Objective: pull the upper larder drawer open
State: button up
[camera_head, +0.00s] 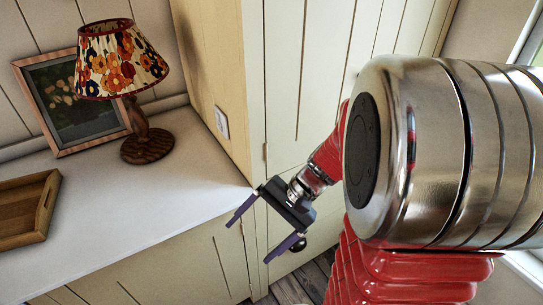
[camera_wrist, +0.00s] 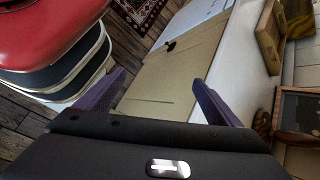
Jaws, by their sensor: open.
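The tall cream larder (camera_head: 290,110) stands in the middle of the head view, with a panelled front. A dark round knob (camera_head: 299,244) shows low on its front, just behind my gripper (camera_head: 251,241). The drawer's edges are hard to make out there, and my arm hides part of the larder's lower front. My gripper is open and empty, its two purple fingers pointing down and left, apart from the knob as far as I can tell. In the wrist view, my open gripper (camera_wrist: 160,88) faces a cream cupboard front (camera_wrist: 160,80); the larder drawer is not recognisable there.
A white worktop (camera_head: 130,205) adjoins the larder on the left. It carries a lamp (camera_head: 120,65), a framed picture (camera_head: 70,105) and a wooden tray (camera_head: 25,212). Another dark knob (camera_wrist: 171,45) sits on the cupboard front, and a patterned rug (camera_wrist: 138,14) lies beyond on the floor.

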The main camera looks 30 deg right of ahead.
jog(key=w+d+f+m+t+y, duration=0.1)
jog(key=w+d+f+m+t, duration=0.2)
jog(key=d+f+m+t, duration=0.25)
jog(key=w+d+f+m+t+y, duration=0.1)
jog(key=w+d+f+m+t, duration=0.1)
jog(key=d+m+t, duration=0.45)
jog(key=s+d+f+m+t+h, duration=0.2)
jog(key=d+f+m+h, duration=0.3)
jog(key=d, duration=0.3)
jog(key=s+d+f+m+t+h, duration=0.2)
jog(key=s+d+f+m+h, duration=0.1)
jog(key=d+f+m+h, duration=0.2)
jog(key=d+m, duration=0.2)
jog(key=d, duration=0.2)
jog(key=shift+s+d+f+m+t, duration=0.2)
jog(key=shift+s+f+m+t, duration=0.1)
jog(key=shift+s+m, duration=0.1)
jog(key=shift+w, duration=0.15)
jog(key=w, duration=1.3)
jog(key=shift+w+a, duration=0.2)
jog(key=shift+w, duration=0.1)
jog(key=shift+r, duration=0.1)
jog(key=shift+c, duration=0.6)
